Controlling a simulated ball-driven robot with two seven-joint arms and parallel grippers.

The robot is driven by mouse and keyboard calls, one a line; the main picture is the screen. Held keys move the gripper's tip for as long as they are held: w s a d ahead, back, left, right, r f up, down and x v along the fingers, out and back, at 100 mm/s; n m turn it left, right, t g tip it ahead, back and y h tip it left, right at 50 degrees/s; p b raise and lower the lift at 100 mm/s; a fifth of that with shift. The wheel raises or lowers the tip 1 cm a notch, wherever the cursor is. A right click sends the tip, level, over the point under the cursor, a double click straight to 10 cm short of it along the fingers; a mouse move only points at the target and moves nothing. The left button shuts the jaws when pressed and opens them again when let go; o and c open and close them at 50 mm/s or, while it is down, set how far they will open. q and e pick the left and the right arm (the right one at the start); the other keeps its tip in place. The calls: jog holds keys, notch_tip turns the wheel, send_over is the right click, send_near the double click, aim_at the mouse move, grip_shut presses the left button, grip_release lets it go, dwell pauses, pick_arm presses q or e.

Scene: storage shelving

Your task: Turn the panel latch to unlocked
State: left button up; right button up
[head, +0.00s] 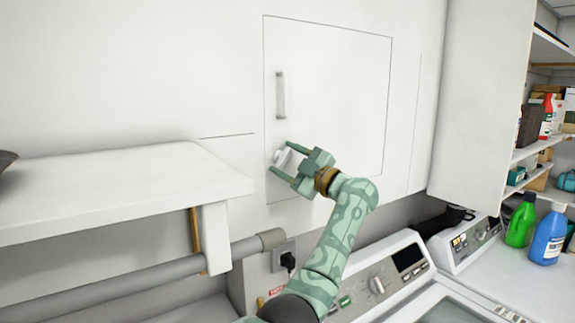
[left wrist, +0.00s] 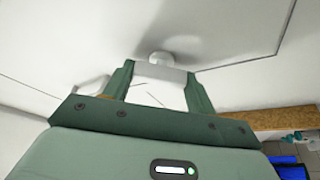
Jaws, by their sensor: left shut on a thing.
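The square white panel (head: 335,85) is set in the white wall, its door flush in its outline. The small white latch (head: 281,155) sits near the panel's lower left corner, below the handle. My left gripper (head: 282,159) reaches it from the lower right and is shut on it, one finger on each side. In the left wrist view the latch's pale bar (left wrist: 160,72) spans between the two fingers, with its round base (left wrist: 158,58) against the panel behind. The fingers partly hide the latch in the head view. My right gripper is not in view.
A vertical white handle (head: 281,95) stands out above the latch. A white shelf (head: 120,190) juts out at left, with a grey pipe (head: 140,280) below. Washing machines (head: 385,280) stand below right; green (head: 521,220) and blue (head: 549,235) bottles stand at right.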

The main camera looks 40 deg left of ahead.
pick_arm(q)
jog(key=n+g+h, duration=0.1)
jog(key=n, duration=0.3)
jog(key=shift+n+h, duration=0.9)
jog(key=shift+n, duration=1.2)
jog(key=o, duration=1)
jog(key=shift+b, duration=0.3)
jog(key=shift+w+d, duration=0.1)
jog(key=shift+d, duration=0.35)
jog(key=shift+w+d+r+b, duration=0.1)
jog(key=shift+w+d+b, duration=0.25)
jog(key=shift+d, duration=2.2)
jog(key=shift+w+d+f+b, duration=0.15)
jog(key=shift+d+b, duration=0.25)
jog(key=shift+d, duration=2.15)
jog(key=shift+w+d+r+b, duration=0.15)
jog(key=shift+w+d+b, duration=0.2)
jog(key=shift+d, duration=2.2)
